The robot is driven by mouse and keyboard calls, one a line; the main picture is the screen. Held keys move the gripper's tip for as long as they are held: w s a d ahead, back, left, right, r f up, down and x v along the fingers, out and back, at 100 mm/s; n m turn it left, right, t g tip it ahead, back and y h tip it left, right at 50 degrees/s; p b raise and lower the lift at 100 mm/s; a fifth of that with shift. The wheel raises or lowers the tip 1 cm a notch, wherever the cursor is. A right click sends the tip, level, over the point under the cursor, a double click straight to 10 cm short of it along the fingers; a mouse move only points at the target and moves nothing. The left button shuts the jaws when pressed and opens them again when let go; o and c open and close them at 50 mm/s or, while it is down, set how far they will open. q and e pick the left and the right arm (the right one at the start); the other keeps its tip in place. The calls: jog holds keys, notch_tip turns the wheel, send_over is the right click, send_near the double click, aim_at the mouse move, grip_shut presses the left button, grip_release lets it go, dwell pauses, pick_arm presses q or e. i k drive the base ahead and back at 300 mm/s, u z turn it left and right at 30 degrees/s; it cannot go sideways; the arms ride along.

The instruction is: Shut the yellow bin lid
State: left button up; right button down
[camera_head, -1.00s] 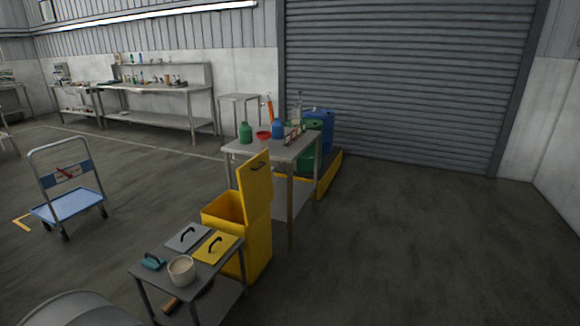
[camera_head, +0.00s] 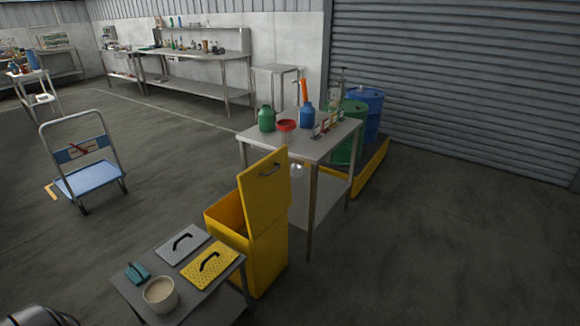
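The yellow bin (camera_head: 262,262) stands on the floor between a small low table and a taller table. The bin's opening shows to the left of the lid. Neither gripper shows in the view. A grey rounded part at the lower left corner may be mine.
The low table (camera_head: 196,291) in front holds a grey float, a yellow float, a teal brush and a beige pot. The taller table (camera_head: 330,146) behind holds bottles. A blue trolley (camera_head: 91,178) stands left. Floor at the right is clear.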

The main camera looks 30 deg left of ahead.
aim_at(265, 187)
jog(key=u, duration=0.35)
jog(key=i, duration=0.75)
jog(key=u, duration=1.2)
jog(key=i, duration=0.65)
jog(key=u, duration=0.65)
